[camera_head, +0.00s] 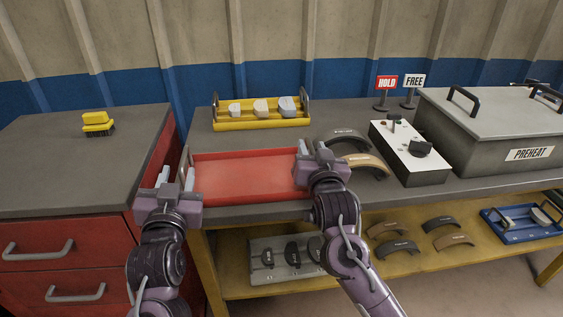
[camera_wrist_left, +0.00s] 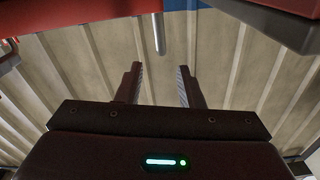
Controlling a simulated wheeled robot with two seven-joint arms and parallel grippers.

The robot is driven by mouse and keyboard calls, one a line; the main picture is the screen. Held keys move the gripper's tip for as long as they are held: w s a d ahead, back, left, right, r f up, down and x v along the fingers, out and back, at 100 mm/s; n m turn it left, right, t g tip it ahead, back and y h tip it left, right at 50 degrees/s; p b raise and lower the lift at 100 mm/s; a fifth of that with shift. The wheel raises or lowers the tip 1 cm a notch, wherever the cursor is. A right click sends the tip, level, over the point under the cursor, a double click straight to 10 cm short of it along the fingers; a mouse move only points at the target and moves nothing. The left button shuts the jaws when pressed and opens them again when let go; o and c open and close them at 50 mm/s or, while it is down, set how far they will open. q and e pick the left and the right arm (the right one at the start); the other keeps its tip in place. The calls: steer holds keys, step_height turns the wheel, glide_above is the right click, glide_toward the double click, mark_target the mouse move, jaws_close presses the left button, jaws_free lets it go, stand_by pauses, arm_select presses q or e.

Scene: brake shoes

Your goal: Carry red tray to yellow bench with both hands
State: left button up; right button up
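The red tray (camera_head: 245,174) lies level at the front left part of the grey-topped, yellow-framed bench (camera_head: 222,133). My left gripper (camera_head: 175,175) is at its left end, fingers apart. In the left wrist view the left gripper (camera_wrist_left: 161,85) is open, and a grey bar (camera_wrist_left: 158,36), apparently the tray's left handle, stands ahead between the finger lines, not clasped. My right gripper (camera_head: 312,147) is at the tray's right end, its fingers looking apart. It hides the tray's right handle, so contact there cannot be told.
Curved brake shoes (camera_head: 365,162), a white-topped control box (camera_head: 410,155) and a preheat box (camera_head: 490,125) stand to the right. A red drawer cabinet (camera_head: 70,238) with a brush (camera_head: 98,122) is left.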

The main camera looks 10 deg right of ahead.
arm_select(q)
steer(key=shift+s, duration=0.15)
arm_select(e)
steer(key=shift+f, duration=0.15)
arm_select(q)
steer(key=shift+a+f, duration=0.1)
steer(key=shift+f, duration=0.05)
arm_select(e)
steer(key=shift+s+a+f, duration=0.1)
steer(key=shift+s+f, duration=0.05)
arm_select(q)
steer(key=shift+w, duration=0.2)
arm_select(e)
steer(key=s, duration=0.7)
steer(key=shift+s+r, duration=0.25)
steer(key=shift+s, duration=0.15)
